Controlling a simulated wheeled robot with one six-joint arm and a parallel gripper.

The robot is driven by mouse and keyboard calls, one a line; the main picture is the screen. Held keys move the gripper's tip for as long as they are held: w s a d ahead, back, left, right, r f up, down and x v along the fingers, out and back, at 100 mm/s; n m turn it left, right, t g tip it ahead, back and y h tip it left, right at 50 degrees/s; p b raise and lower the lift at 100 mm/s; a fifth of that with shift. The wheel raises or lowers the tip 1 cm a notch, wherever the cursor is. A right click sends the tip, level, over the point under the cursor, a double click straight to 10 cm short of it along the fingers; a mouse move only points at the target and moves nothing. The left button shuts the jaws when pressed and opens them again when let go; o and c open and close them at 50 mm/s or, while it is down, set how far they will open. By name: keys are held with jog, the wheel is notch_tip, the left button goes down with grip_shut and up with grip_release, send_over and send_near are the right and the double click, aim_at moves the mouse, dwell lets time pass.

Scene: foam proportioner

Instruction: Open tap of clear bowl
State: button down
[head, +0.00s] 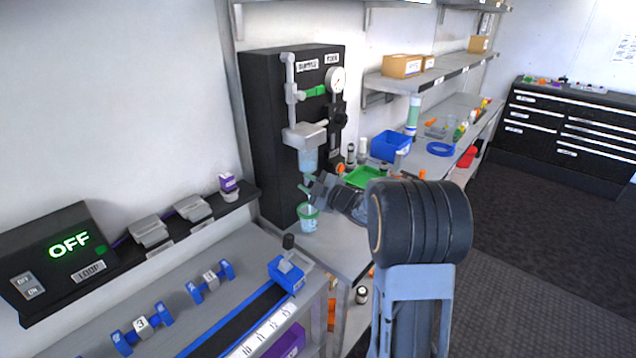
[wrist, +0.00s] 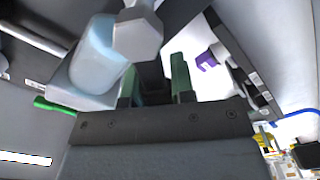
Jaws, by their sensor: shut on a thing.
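The clear bowl (head: 308,160) hangs under a grey block on the black panel, pale blue inside. It also shows large in the wrist view (wrist: 98,55), with a grey hex fitting (wrist: 138,35) at its lower end. The green tap handle (head: 304,189) is below the bowl. My gripper (head: 315,190) is at the tap from the right, shut on the handle. In the wrist view my fingers (wrist: 155,88) stand either side of a dark gap; the handle's grip point is hard to make out there.
A clear cup with a green rim (head: 309,220) stands below the tap. A green lever (head: 315,91) and a gauge (head: 337,79) are higher on the black panel (head: 262,130). A green tray (head: 364,176) and blue bin (head: 390,146) are on the bench to the right.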

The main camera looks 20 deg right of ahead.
dwell(0.3)
jog(key=c, duration=1.1)
grip_release()
jog(key=shift+o, duration=0.7)
jog(key=shift+r, duration=0.1)
jog(key=shift+r, duration=0.1)
